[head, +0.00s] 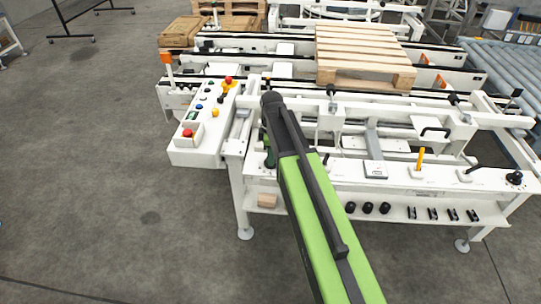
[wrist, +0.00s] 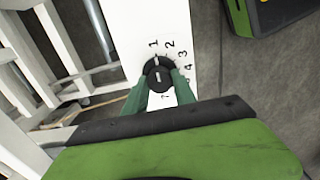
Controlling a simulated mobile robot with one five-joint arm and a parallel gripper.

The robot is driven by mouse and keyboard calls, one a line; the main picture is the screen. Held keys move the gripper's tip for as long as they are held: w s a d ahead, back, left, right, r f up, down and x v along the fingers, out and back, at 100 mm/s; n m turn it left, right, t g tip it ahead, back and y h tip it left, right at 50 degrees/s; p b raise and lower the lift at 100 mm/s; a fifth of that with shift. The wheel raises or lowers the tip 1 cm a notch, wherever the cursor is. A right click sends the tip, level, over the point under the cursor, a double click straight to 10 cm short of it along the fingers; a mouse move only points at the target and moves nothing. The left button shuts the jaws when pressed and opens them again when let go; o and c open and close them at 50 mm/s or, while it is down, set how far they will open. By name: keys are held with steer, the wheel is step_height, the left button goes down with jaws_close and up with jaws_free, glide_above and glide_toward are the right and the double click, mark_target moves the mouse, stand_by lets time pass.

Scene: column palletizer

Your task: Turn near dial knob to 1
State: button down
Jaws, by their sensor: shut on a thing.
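The near dial knob (wrist: 158,66) is round and black with a white line on top, on a white panel in the wrist view. Numbers curve around it, with 1 above it, then 2, 3 and 4 down its right side. The white line points up, close to the 1. My gripper (wrist: 160,80) has its two green fingers shut on the knob from both sides. The fingers and gripper body hide some lower numbers. In the head view my gripper (head: 269,157) is at the left part of the white bench, and the dial is hidden there.
A white control box (head: 205,120) with coloured buttons stands left of my arm. The white bench (head: 340,172) carries a yellow lever (head: 420,158) and a black knob (head: 514,178) at its right. A wooden pallet (head: 362,55) lies behind.

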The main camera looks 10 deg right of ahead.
steer(key=shift+w, duration=0.1)
steer(key=c, duration=1)
jaws_free()
step_height(320, 180, up, 17)
steer(key=p, duration=1.7)
steer(key=shift+r, duration=0.15)
